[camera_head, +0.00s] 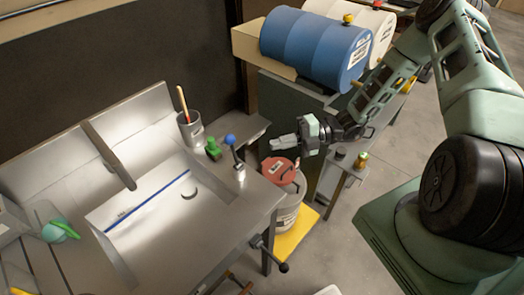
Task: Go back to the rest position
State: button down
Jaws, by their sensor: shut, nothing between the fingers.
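My gripper (284,142) is in the middle of the head view, at the end of my green and black arm, which reaches in from the right. Its fingers are shut with nothing between them. They point left, in the air in front of the dark cabinet (285,95). In the picture they lie just above the red lid (278,169) of a bucket (289,210). The gripper looks apart from the lid, but its exact height cannot be told.
A metal sink bench (215,200) fills the left, with a brush cup (189,128), a green item (213,149) and a blue-knobbed lever (232,150). A blue drum (310,45) and a white drum (375,20) lie behind. A small shelf (345,163) holds a brass-coloured item (361,160).

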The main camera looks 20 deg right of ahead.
jog(key=shift+s+d+r+b, duration=0.15)
jog(key=shift+d+b, duration=0.05)
jog(key=shift+d, duration=0.7)
jog(key=shift+s+d+r+b, duration=0.1)
jog(key=shift+s+d+b, duration=0.1)
jog(key=shift+d, duration=0.65)
jog(key=s+a+r+m+g+h+b, duration=0.1)
jog(key=s+a+r+m+h, duration=0.3)
jog(key=m, duration=0.4)
jog(key=s+a+r+m+g+h+b, duration=0.1)
jog(key=s+a+r+m+h+b, duration=0.2)
jog(key=s+a+m+h, duration=0.3)
jog(key=s+a+r+m+g+h+b, duration=0.1)
jog(key=s+a+r+m+h, duration=0.3)
jog(key=s+m, duration=0.6)
jog(key=shift+s+a+r+m+h+b, duration=0.3)
jog(key=shift+a+m+h+b, duration=0.1)
jog(key=shift+a+h, duration=0.75)
jog(key=shift+w, duration=0.1)
